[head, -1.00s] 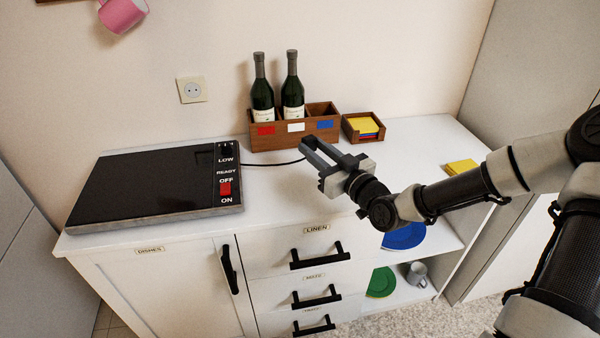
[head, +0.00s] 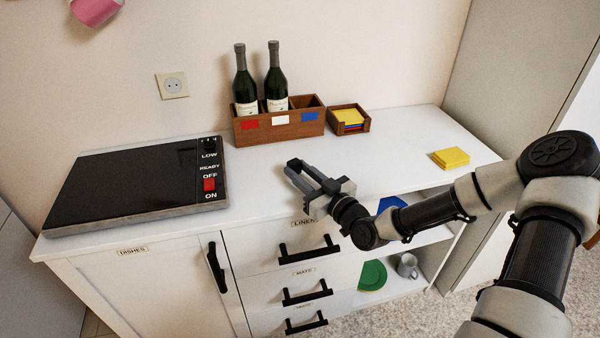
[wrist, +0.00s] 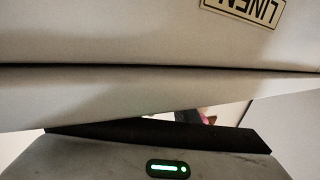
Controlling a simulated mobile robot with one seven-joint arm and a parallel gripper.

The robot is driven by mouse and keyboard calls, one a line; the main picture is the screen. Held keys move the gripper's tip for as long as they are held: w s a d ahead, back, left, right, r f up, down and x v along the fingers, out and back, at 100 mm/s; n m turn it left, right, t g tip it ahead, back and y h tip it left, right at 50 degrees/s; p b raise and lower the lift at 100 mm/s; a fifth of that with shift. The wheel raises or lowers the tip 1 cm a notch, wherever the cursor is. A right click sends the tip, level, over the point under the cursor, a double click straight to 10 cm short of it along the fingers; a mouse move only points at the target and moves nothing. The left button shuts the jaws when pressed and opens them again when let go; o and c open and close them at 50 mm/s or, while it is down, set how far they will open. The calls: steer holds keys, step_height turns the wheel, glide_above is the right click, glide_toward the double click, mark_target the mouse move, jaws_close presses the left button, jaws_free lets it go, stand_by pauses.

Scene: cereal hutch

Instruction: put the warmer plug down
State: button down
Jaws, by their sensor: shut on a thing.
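My gripper (head: 298,170) is over the front part of the white counter (head: 255,180), right of the warmer, with its fingers toward the back left. The warmer (head: 125,188), a black flat plate with a red switch (head: 209,184), lies on the left of the counter. Its cord does not show now. The wrist view shows the drawer front with an upside-down LINEN label (wrist: 245,10) very close, and a dark gripper part below it.
A wall socket (head: 172,84) is above the warmer. A wooden box (head: 280,132) with two bottles and a small tray (head: 349,128) of coloured squares stand at the back. A yellow stack (head: 451,157) lies at right. The counter between is clear.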

steer(key=shift+f+b, duration=0.65)
steer(key=shift+b, duration=0.05)
steer(key=c, duration=1.4)
jaws_free()
steer(key=shift+r+p, duration=0.45)
steer(key=shift+p, duration=0.2)
steer(key=shift+s+d+r, duration=0.15)
steer(key=shift+s+r, duration=0.05)
steer(key=p+v, duration=0.1)
steer(key=v, duration=1)
steer(key=shift+s+d, duration=0.15)
steer(key=shift+s, duration=0.1)
steer(key=shift+r, duration=0.1)
